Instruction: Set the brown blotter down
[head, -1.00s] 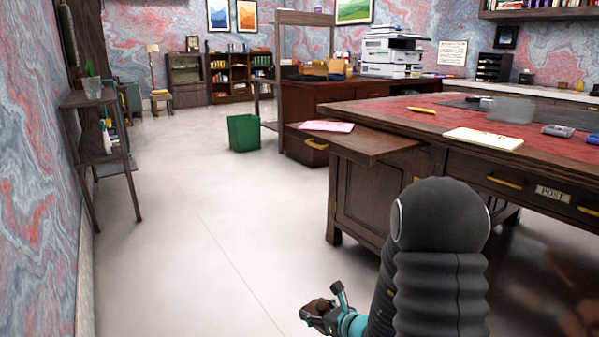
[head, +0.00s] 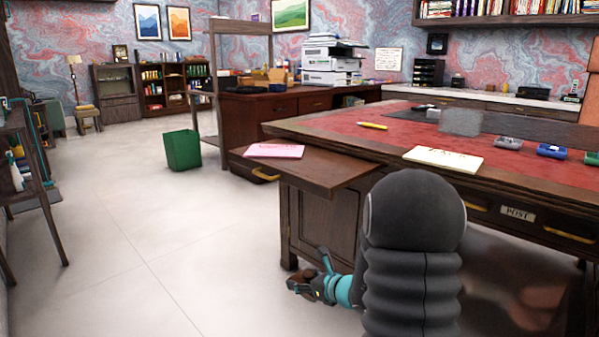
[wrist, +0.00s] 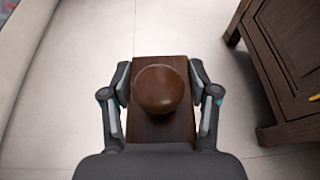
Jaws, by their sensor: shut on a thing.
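The brown blotter (wrist: 160,125) is a dark wooden block with a round brown knob (wrist: 160,88) on top. My gripper (wrist: 160,92) is shut on it, with one finger on each side, in the wrist view. Part of the blotter's lower side is hidden. The large desk (head: 310,131) has a red leather top (head: 345,128) and a pull-out board (head: 318,173) at its left end.
A pink paper (head: 274,150) lies on the pull-out board. A cream pad (head: 443,159), a yellow pencil (head: 372,126) and blue and grey items (head: 508,143) are on the desk top. A green bin (head: 183,150) stands on the floor.

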